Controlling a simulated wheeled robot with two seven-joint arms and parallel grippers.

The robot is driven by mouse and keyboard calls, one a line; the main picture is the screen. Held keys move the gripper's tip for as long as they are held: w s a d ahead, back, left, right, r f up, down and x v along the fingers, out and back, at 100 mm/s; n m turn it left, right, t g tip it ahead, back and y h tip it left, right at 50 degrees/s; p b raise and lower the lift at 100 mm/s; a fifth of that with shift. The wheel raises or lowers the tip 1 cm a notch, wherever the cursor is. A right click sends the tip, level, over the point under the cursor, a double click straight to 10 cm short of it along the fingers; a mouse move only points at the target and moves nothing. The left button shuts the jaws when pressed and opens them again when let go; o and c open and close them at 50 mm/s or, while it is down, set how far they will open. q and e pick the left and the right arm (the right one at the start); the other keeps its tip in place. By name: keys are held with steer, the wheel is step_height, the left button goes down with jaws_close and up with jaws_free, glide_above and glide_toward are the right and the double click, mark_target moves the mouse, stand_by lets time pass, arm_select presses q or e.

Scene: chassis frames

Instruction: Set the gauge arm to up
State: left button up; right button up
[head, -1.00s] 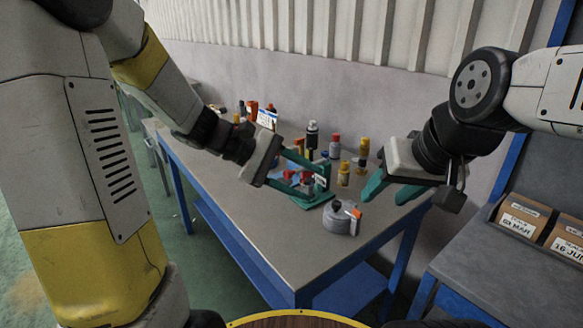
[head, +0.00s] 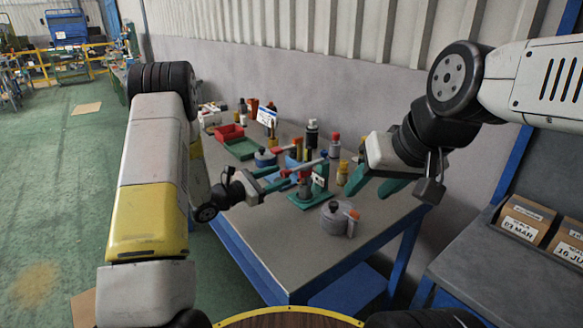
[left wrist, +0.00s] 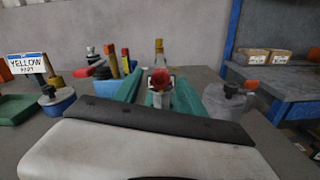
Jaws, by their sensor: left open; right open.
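A green stand (head: 308,198) on the table carries a grey upright part with a red knob (head: 304,176) and a small white label. In the left wrist view the red knob (left wrist: 160,78) shows upright between my fingers. I cannot tell surely which part is the gauge arm. My left gripper (head: 287,177) is open, its green fingers level and reaching the stand from the left; in the wrist view they lie on both sides of the knob, apparently not touching it. My right gripper (head: 373,183) is open and empty, right of the stand, above the table.
A grey round pot with an orange lever (head: 340,218) stands just in front of the stand. A blue pot (head: 265,158) and several bottles (head: 335,146) stand behind. A red tray (head: 229,133) is at the far left. The table's front part (head: 285,250) is clear.

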mark_target(293, 169)
arm_select(q)
steer(key=x, duration=0.6)
jaws_close()
stand_by(1.3)
